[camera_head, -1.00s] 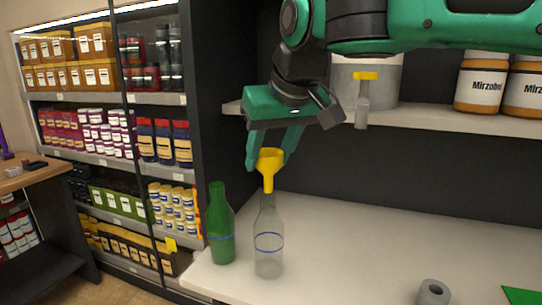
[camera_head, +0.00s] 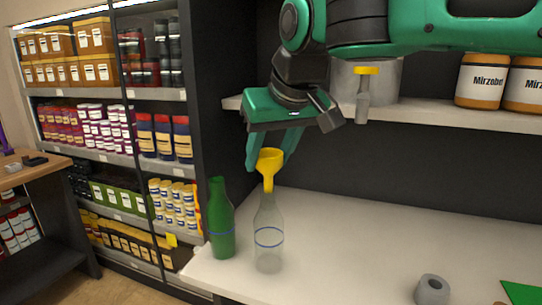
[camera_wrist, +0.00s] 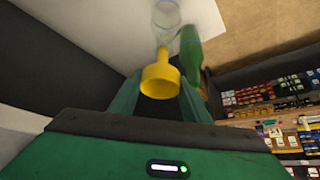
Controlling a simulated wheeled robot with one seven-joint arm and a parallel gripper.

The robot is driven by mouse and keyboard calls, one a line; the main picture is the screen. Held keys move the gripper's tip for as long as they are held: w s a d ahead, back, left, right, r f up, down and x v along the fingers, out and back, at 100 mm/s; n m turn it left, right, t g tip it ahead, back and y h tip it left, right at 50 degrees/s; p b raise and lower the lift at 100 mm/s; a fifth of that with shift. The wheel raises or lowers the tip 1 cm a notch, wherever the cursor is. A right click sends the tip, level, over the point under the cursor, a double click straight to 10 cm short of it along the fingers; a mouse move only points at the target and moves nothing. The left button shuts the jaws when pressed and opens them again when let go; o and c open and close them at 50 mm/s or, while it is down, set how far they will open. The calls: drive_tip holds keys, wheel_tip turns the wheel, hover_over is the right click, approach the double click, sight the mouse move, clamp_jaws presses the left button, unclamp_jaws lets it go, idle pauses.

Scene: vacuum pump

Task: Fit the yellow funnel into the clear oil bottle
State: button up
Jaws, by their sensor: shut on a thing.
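The yellow funnel (camera_head: 269,163) is between the fingers of my gripper (camera_head: 272,160), which is shut on it. The funnel is upright, cone up, with its spout at the mouth of the clear oil bottle (camera_head: 268,238). The lower part of the spout is at the bottle's neck; I cannot tell how deep it sits. The clear bottle stands upright on the white counter and has a blue ring. In the wrist view the funnel (camera_wrist: 160,78) sits between the fingertips, with the clear bottle (camera_wrist: 166,14) beyond it.
A green bottle (camera_head: 220,222) stands close to the left of the clear one. A grey ring (camera_head: 432,290) and a green sheet (camera_head: 522,293) lie at the right front. A shelf (camera_head: 460,119) above holds jars and a small yellow-topped item (camera_head: 364,92). The counter's middle is clear.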

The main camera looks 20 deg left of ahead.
sight(268, 171)
drive_tip(key=shift+f, duration=1.7)
idle(1.0)
drive_tip(key=o, duration=1.1)
drive_tip(key=v, duration=1)
drive_tip(key=shift+r, duration=0.3)
drive_tip(key=shift+s, duration=0.2)
